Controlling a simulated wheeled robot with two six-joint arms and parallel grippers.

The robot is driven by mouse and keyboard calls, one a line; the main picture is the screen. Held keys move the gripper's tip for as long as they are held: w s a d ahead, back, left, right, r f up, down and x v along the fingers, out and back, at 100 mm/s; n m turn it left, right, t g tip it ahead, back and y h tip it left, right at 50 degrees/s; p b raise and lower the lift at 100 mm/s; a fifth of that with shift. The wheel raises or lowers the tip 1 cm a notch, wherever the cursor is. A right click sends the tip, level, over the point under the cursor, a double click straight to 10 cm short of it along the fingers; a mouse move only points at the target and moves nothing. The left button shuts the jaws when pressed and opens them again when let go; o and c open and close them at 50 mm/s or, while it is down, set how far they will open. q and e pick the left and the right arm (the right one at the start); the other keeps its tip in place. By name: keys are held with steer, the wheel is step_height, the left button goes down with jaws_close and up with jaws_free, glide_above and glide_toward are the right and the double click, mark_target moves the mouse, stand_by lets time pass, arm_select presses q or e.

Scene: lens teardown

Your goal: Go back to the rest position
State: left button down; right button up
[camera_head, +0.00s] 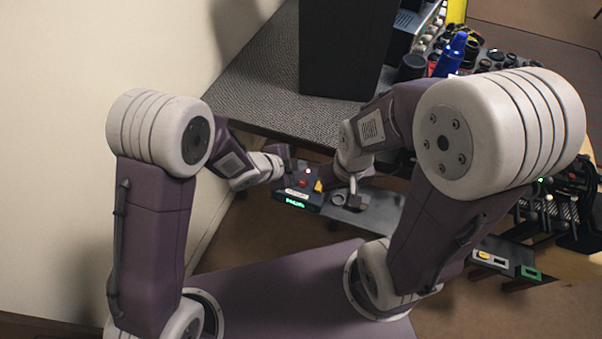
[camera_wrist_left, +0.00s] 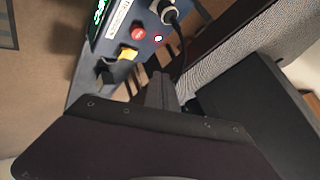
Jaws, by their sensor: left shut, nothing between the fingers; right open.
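Both arms are folded in front of me in the head view, with white joints and purple links. My left gripper (camera_head: 287,160) is by a dark control box, close to the table's front edge; in the left wrist view its dark fingers (camera_wrist_left: 160,88) are together with nothing between them. My right gripper (camera_head: 350,199) is lower and to the right, pointing down, open and empty beside the box. Its fingertips are small in view.
The control box (camera_head: 297,197) has a green display; its red button (camera_wrist_left: 138,33) and yellow switch (camera_wrist_left: 128,53) show in the left wrist view. A tall black bin (camera_head: 345,50) stands on the grey textured table (camera_head: 262,88). A blue bottle (camera_head: 450,55) and lens parts are at right.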

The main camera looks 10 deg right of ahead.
arm_select(q)
steer(key=w+a+r+n+t+p, duration=0.1)
steer(key=w+a+r+t+p, duration=0.2)
steer(key=r, duration=0.4)
steer(key=w+a+r+n+p, duration=0.2)
steer(key=w+a+r+p, duration=0.15)
steer(key=a+r, duration=0.2)
steer(key=a+r+n+t+y+p, duration=0.1)
steer(key=a+r+n+y+p, duration=0.35)
steer(key=a, duration=0.95)
steer(key=s+a+r+n+g+y, duration=0.2)
steer(key=s+a+n+y, duration=0.1)
steer(key=s+a+n, duration=0.25)
steer(key=s+f+n+g, duration=0.2)
steer(key=s+n, duration=0.2)
steer(key=s, duration=0.2)
steer(key=s+f+n+g+b, duration=0.1)
steer(key=s+f+n+g, duration=0.2)
steer(key=s, duration=0.4)
steer(key=shift+s+a+n+g, duration=0.3)
steer(key=shift+a+n, duration=0.15)
steer(key=shift+n, duration=0.05)
